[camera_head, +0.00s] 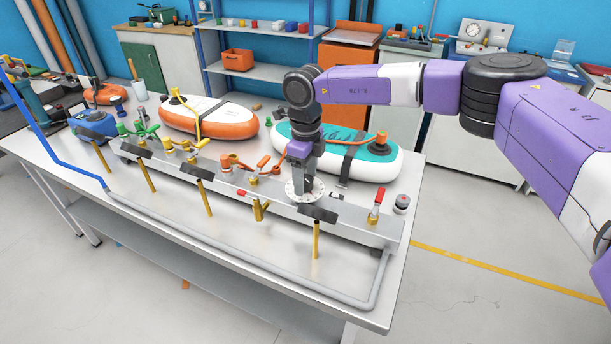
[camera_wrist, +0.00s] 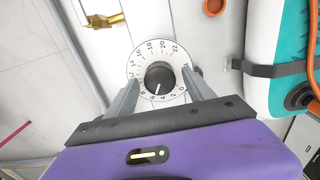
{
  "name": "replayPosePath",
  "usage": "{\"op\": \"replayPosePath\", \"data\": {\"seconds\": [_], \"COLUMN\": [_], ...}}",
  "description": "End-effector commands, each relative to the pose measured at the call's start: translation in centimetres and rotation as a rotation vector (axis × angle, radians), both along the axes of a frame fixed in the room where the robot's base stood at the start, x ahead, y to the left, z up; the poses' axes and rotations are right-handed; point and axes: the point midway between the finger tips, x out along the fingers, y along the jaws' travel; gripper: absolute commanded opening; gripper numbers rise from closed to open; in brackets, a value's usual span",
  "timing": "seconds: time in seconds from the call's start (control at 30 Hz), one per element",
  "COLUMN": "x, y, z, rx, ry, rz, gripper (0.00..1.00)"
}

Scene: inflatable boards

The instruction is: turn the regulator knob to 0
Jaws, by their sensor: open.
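The regulator knob (camera_wrist: 159,77) is black and round, with a white pointer line. It sits in the middle of a white numbered dial (camera_wrist: 160,52). In the wrist view the pointer faces the bottom of the dial, about where the 4 and 6 are; the exact mark is hard to read. The 0 seems to lie at the dial's lower right. My gripper (camera_wrist: 160,75) is open, with one finger on each side of the knob. I cannot tell whether either finger touches it. In the head view my gripper (camera_head: 306,182) points down over the dial (camera_head: 292,191) and hides the knob.
The dial is on a grey manifold bar (camera_head: 275,206) along the metal table (camera_head: 150,215). A teal-and-white board (camera_head: 365,163) lies behind; an orange-and-white board (camera_head: 222,120) lies farther left.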

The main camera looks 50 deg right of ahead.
Motion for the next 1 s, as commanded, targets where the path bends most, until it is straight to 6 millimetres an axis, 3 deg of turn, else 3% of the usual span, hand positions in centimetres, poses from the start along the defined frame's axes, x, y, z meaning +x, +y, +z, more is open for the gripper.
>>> {"op": "replayPosePath", "data": {"seconds": [0.07,0.37,0.67,1.0], "x": [0.0,0.01,0.03,0.11], "y": [-0.01,0.0,-0.01,-0.04], "z": [0.01,0.05,0.04,0.0], "rx": [0.0,0.0,0.0,0.0], "ry": [0.0,0.0,-0.001,-0.002], "rz": [0.0,0.0,0.035,0.252], "gripper": [0.6,0.01,0.0,0.0]}}
